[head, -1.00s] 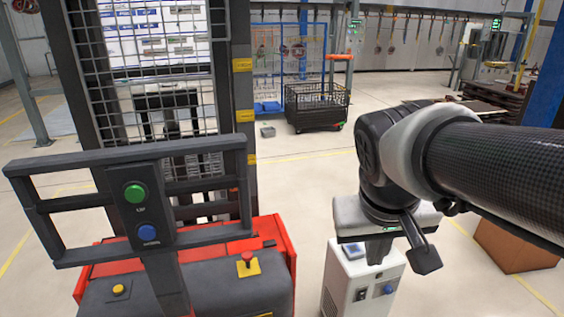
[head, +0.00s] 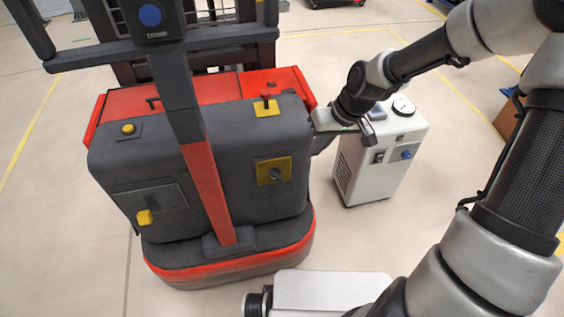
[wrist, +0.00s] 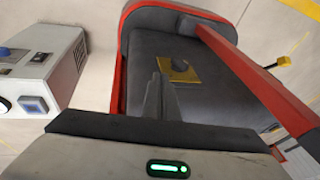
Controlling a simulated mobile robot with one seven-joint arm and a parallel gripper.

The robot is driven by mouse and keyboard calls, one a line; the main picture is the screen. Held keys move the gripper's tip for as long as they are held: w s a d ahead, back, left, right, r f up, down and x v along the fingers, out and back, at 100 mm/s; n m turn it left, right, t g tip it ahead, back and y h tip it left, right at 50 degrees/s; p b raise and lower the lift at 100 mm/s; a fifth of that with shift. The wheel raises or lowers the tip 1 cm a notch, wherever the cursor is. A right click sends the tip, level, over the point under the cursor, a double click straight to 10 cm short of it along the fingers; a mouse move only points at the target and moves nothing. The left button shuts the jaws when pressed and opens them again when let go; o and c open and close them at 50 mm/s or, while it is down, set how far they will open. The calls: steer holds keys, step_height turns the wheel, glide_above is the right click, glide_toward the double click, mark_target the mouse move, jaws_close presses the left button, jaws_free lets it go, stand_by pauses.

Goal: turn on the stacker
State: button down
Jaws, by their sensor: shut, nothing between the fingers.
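The stacker (head: 110,168) is a red and dark grey machine left of centre in the head view. On its near face a dark rotary knob (head: 275,175) sits on a yellow plate (head: 261,167). My gripper (head: 317,148) is shut and empty beside the stacker's right side, up and right of the knob. In the wrist view my gripper's fingers (wrist: 160,84) point toward the yellow plate. I cannot tell whether they touch the body.
A red button (head: 266,97) stands on top of the stacker. Other yellow controls (head: 128,129) are at its left. A blue button marked DOWN (head: 150,14) is on the post. A white wheeled box (head: 376,172) stands at right, close to my gripper. Clear floor lies left.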

steer(key=shift+w+a+f+y, duration=0.2)
steer(key=shift+w+a+f, duration=0.1)
steer(key=shift+f, duration=0.15)
steer(key=shift+w+a+f+y, duration=0.2)
steer(key=shift+a+f, duration=0.1)
steer(key=shift+f, duration=0.1)
steer(key=b, duration=0.4)
glide_toward(275, 176)
steer(key=w+d+f, duration=0.2)
steer(key=w+f, duration=0.1)
steer(key=f, duration=0.3)
steer(key=shift+s+a+f+b, duration=0.15)
steer(key=shift+a+f+b, duration=0.45)
steer(key=shift+a+f, duration=0.35)
steer(key=shift+d+f+y+p, duration=0.2)
steer(key=shift+y+p, duration=0.75)
steer(key=shift+y, duration=0.05)
